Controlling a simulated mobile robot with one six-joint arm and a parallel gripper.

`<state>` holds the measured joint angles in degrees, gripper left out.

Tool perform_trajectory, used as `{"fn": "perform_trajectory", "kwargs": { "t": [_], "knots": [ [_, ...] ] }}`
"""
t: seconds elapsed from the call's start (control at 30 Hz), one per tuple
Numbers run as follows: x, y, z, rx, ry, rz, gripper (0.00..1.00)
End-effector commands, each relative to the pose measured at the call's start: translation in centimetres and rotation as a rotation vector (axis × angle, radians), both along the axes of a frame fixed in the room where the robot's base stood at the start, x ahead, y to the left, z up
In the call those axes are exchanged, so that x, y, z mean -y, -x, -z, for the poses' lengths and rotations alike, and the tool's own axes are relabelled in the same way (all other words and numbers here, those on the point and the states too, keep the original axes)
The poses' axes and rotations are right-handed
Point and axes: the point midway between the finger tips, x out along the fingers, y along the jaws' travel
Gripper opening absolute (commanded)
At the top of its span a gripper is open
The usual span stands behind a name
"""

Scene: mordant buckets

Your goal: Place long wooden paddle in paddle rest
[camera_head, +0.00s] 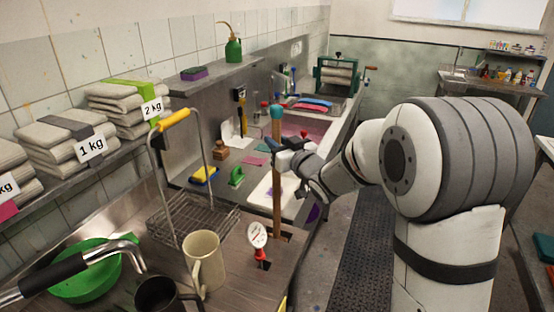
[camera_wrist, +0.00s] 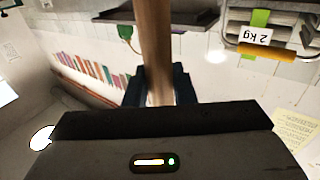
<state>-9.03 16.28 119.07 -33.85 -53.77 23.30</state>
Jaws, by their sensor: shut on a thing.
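The long wooden paddle (camera_head: 277,195) stands about upright in the head view, with a teal top end above my gripper. My gripper (camera_head: 279,146) is shut on its upper shaft. The wrist view shows the wooden shaft (camera_wrist: 156,50) between the two dark fingers of my gripper (camera_wrist: 160,88). The paddle's lower end is by a small brown piece with a dark opening (camera_head: 283,235) at the counter's edge, perhaps the paddle rest. I cannot tell whether the paddle end is inside it or just above.
A dial thermometer (camera_head: 257,236) stands just left of the paddle's foot. A wire basket with a yellow handle (camera_head: 174,119), a beige jug (camera_head: 204,262) and a green bowl (camera_head: 85,270) are further left. A white tray (camera_head: 262,190) lies behind the paddle. The floor (camera_head: 350,250) right of the counter is clear.

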Motion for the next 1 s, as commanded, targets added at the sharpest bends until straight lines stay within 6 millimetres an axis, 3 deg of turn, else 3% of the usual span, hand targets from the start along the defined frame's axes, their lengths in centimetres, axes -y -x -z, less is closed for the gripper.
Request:
{"fn": "perform_trajectory", "kwargs": {
  "t": [0.5,0.87,0.9,1.0],
  "knots": [
    [0.1,0.0,5.8,0.001,-0.001,0.001,0.01],
    [0.1,0.0,6.2,0.003,-0.001,0.001,0.01],
    [0.1,0.0,6.2,0.001,0.000,0.001,0.26],
    [0.1,0.0,6.1,0.001,0.000,0.002,0.34]
  ]
}}
